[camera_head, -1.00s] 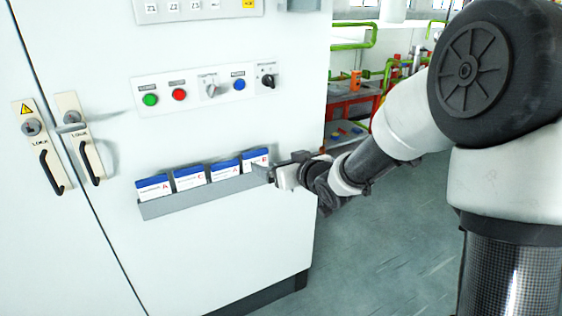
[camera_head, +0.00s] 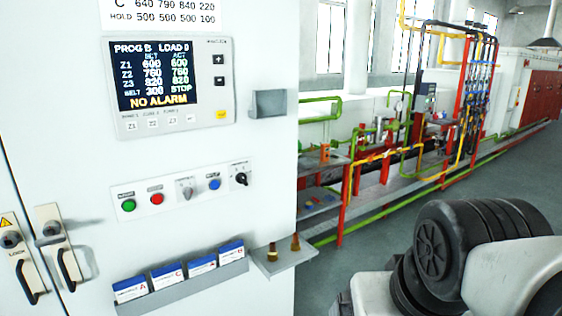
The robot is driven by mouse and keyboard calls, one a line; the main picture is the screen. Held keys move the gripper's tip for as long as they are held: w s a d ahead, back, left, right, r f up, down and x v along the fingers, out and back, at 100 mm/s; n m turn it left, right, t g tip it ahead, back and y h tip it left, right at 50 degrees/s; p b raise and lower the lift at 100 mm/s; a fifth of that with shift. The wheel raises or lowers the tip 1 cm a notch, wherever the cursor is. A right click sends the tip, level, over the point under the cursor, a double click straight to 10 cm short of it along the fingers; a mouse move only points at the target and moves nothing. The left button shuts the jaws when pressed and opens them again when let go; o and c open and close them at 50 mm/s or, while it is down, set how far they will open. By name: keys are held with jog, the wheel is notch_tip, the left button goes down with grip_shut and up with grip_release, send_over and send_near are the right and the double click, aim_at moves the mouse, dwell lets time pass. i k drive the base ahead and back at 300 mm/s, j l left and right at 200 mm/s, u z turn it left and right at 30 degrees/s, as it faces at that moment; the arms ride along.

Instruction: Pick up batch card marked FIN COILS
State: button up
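Several white batch cards with blue top bands stand in a grey rack (camera_head: 195,287) on the cabinet front, at the bottom of the picture. From left to right they carry red letters: an A card (camera_head: 130,288), a C card (camera_head: 167,275), a second A card (camera_head: 202,264) and a B card (camera_head: 231,252). The smaller print is too small to read, so I cannot tell which is marked FIN COILS. My gripper is out of view; only upper parts of my arm show at the lower right.
A small ledge (camera_head: 287,261) with two brass pieces juts out right of the rack. Above are a button row (camera_head: 183,188), a display (camera_head: 153,75) and a grey box (camera_head: 268,103). Door handles (camera_head: 62,265) are at left. Red, yellow and green pipework stands behind; open floor lies right.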

aim_at(131, 289)
jog(key=u, duration=1.5)
jog(key=i+j+z, duration=0.2)
jog(key=i+z, duration=0.3)
jog(key=i+j+z, duration=0.2)
jog(key=z, duration=0.25)
jog(key=i+j+z, duration=0.25)
jog(key=j+z, duration=0.25)
